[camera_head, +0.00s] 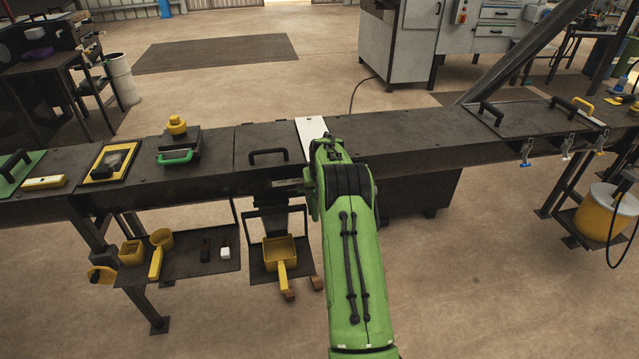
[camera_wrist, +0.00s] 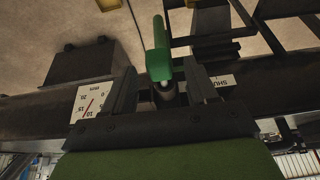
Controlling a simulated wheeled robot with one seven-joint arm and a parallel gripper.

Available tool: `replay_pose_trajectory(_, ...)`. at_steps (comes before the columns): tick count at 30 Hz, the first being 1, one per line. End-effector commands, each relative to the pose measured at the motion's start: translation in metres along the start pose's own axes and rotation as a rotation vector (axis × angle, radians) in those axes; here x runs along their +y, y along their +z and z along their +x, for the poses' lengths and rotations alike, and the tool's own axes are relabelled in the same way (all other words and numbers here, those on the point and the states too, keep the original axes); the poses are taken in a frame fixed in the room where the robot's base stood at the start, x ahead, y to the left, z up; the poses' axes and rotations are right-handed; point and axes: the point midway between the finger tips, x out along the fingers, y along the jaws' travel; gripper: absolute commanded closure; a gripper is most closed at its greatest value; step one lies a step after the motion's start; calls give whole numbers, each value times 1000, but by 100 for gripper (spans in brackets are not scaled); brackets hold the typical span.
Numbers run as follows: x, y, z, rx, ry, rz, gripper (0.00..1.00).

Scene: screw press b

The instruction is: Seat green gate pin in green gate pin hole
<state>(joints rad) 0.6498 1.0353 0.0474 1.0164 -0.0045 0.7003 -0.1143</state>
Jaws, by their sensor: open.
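In the wrist view a green handle-like piece (camera_wrist: 158,50), which looks like the green gate pin, lies between the two fingers of my gripper (camera_wrist: 161,72). The fingers stand apart, with a gap visible on both sides of the green piece. A small pale tip shows at its lower end, beside a dark round part (camera_wrist: 170,97). I cannot tell whether that part is the green gate pin hole or whether the pin is in it. In the head view my green arm hides the gripper and the pin.
A dial scale (camera_wrist: 91,103) and a plate lettered SHU (camera_wrist: 222,81) flank the fingers. In the head view the long dark bench (camera_head: 420,140) carries a block with a yellow knob (camera_head: 177,125) and green handle (camera_head: 175,157). A yellow scoop (camera_head: 280,253) lies on a low shelf.

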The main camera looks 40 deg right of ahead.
Motion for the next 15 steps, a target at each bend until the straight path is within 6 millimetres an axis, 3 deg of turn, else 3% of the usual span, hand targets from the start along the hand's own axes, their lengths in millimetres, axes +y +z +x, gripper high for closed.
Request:
replay_pose_trajectory(9,1,-2,-88,5,1,0,42)
replay_pose_trajectory(15,0,-1,-134,3,1,1,42)
